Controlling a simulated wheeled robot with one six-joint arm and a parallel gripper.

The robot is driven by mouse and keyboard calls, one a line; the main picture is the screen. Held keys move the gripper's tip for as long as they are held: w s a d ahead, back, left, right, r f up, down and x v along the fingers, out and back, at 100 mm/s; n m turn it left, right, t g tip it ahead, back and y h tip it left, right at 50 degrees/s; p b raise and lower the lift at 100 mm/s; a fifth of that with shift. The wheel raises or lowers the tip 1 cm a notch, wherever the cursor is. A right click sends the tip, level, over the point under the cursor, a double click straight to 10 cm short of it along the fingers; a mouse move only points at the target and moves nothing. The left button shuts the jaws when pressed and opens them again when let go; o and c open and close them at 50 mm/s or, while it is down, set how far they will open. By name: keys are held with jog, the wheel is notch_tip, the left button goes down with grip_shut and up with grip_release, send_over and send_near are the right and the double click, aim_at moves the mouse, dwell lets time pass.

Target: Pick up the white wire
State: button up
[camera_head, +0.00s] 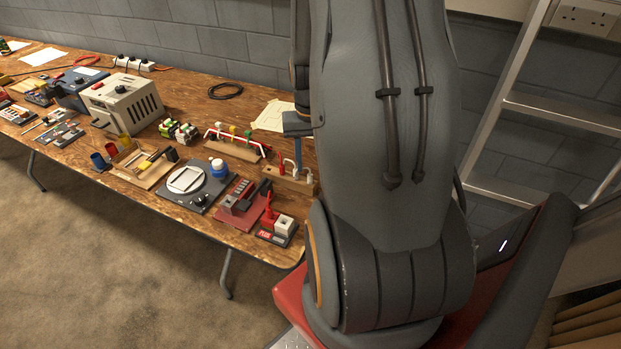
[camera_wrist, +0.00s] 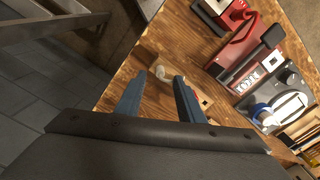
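A white wire (camera_head: 298,155) stands up from a small wooden block (camera_head: 288,182) at the near right end of the workbench in the head view. In the wrist view a small pale piece, likely part of this wire, shows between my fingertips, with the wooden block (camera_wrist: 204,99) partly hidden behind the right finger. My gripper (camera_wrist: 160,79) has two blue fingers spread apart, with nothing visibly held.
A red holder (camera_head: 243,207), a red plug and white socket (camera_head: 278,228) and a dark plate with a round white part (camera_head: 186,181) sit close by. Another wooden block (camera_head: 235,148) carries red and white wires. A metal ladder (camera_head: 560,110) stands at right. Paper (camera_head: 272,115) lies behind.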

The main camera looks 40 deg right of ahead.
aim_at(310, 175)
jog(key=shift+f+p, duration=0.35)
jog(key=shift+f, duration=1.4)
grip_shut()
